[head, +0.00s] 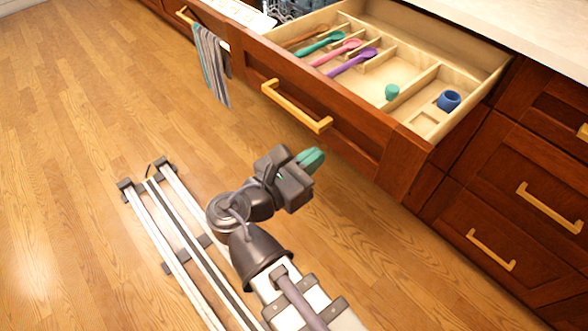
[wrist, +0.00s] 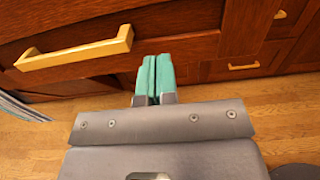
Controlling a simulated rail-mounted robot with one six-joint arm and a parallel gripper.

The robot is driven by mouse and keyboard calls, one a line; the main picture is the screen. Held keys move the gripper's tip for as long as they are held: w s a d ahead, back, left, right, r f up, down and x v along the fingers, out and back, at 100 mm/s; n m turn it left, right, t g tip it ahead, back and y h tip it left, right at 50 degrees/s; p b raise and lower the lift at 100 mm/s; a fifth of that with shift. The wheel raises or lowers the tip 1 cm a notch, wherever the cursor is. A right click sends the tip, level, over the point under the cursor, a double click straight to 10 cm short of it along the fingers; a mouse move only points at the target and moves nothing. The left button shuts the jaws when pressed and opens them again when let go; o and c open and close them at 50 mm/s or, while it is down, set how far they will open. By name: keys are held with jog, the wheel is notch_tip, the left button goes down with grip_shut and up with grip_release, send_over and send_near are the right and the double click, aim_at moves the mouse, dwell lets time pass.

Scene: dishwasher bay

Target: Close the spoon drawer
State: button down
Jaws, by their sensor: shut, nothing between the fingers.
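The spoon drawer (head: 345,126) is pulled out, with its inside in full view from above. Brown, teal, pink and purple spoons lie in its left compartments. Its brass handle (head: 296,107) is on the wooden front, and also shows at the upper left in the wrist view (wrist: 74,54). My gripper (head: 311,159) is in front of and below the drawer front, apart from the handle. In the wrist view its teal fingers (wrist: 155,76) are together and empty, pointing at the wood to the right of the handle. Whether they touch the wood cannot be told.
A green cup (head: 392,91) and a blue cup (head: 448,101) stand in the drawer's right part. A striped towel (head: 211,66) hangs to the left. Closed drawers with brass handles (head: 549,207) are at the right. The wooden floor (head: 80,110) is clear at the left.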

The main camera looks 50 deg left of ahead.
aim_at(346, 134)
jog(key=w, duration=0.6)
jog(key=shift+w+a, duration=0.25)
jog(key=shift+a, duration=0.1)
